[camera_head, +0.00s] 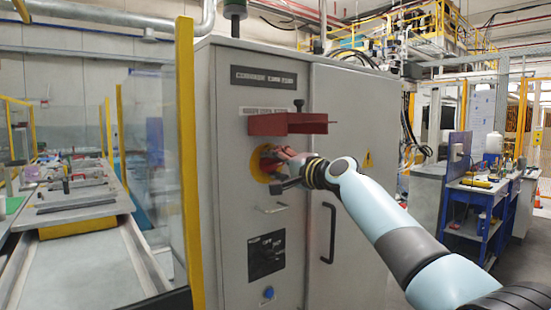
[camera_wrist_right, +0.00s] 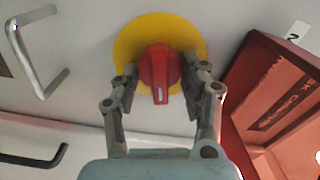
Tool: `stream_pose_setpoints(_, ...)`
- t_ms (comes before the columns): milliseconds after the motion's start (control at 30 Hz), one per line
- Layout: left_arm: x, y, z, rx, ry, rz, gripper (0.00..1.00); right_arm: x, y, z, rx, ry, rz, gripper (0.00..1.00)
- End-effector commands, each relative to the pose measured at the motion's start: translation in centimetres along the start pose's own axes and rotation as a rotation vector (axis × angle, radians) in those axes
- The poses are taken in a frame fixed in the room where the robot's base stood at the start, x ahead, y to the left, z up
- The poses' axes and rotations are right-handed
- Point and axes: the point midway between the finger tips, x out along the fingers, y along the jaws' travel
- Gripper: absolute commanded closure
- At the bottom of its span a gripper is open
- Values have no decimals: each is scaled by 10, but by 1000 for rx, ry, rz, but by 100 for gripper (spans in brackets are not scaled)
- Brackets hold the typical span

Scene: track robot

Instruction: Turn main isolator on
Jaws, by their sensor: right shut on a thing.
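The main isolator is a red rotary handle (camera_wrist_right: 158,70) on a round yellow plate (camera_wrist_right: 130,48), fixed to the front of a grey cabinet (camera_head: 235,150). In the head view the yellow plate (camera_head: 259,164) is partly covered by my right gripper (camera_head: 280,166). In the right wrist view my right gripper (camera_wrist_right: 160,80) has its two fingers on either side of the red handle and is shut on it. A pale mark shows on the handle's end nearest the wrist. My left gripper is in neither view.
A red box-like cover (camera_head: 285,124) juts out just above the isolator, and it also shows in the right wrist view (camera_wrist_right: 265,110). A small metal handle (camera_head: 271,208), a black door handle (camera_head: 329,233) and a blue button (camera_head: 268,293) are lower on the cabinet. A yellow post (camera_head: 187,150) stands left.

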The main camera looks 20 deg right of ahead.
Motion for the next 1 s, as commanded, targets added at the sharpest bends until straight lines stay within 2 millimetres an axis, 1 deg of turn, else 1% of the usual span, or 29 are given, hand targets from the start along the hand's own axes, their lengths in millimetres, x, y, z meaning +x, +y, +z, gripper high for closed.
stream_pose_setpoints(33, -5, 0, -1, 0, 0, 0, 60, 0, -1, 0, 33, 0, 2, 88)
stream_pose_setpoints(100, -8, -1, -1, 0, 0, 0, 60, 0, 0, 0, 81, 0, 2, 88)
stream_pose_setpoints(400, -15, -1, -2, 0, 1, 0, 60, 0, 1, 0, 221, 1, 1, 88)
stream_pose_setpoints(633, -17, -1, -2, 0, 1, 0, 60, 0, 2, 0, 259, 1, 2, 88)
stream_pose_setpoints(1000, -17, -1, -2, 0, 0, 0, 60, 0, 3, 0, 262, 0, 2, 88)
